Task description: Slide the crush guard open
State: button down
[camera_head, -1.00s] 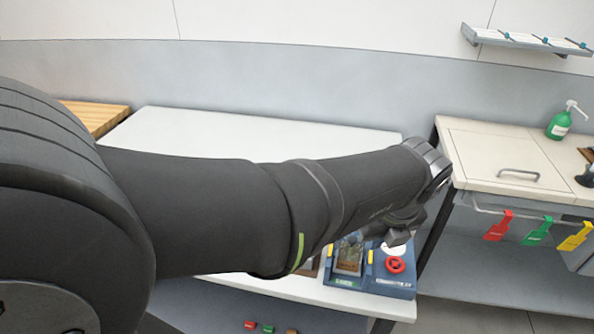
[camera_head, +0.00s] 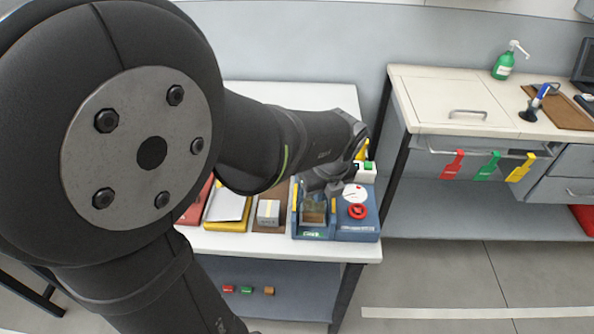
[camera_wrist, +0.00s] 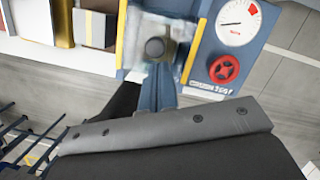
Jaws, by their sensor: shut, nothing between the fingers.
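The blue press unit (camera_head: 357,230) stands at the right front of the white table. Its clear crush guard (camera_head: 313,203) sits between yellow-edged posts on the left half. The guard shows larger in the wrist view (camera_wrist: 181,32), with a round dark knob (camera_wrist: 155,47) in front of it. My gripper (camera_head: 322,186) is over the unit, partly hidden by my wrist. In the wrist view its fingers (camera_wrist: 158,72) look shut and empty, close to the knob; I cannot tell whether they touch. The guard's travel is partly hidden by my arm.
A red handwheel (camera_head: 357,211) and a dial (camera_head: 354,193) are on the unit's right half. A grey box (camera_head: 268,212) and a yellow tray (camera_head: 228,208) lie to its left. A cabinet (camera_head: 450,100) stands to the right, beyond a gap.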

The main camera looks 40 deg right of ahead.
jog(key=w+d, duration=0.7)
jog(key=shift+w+d, duration=0.4)
jog(key=shift+r, duration=0.1)
jog(key=s+a+r, duration=0.2)
jog(key=s+r, duration=0.4)
jog(key=r, duration=0.4)
jog(key=shift+r, duration=0.2)
jog(key=shift+s, duration=0.1)
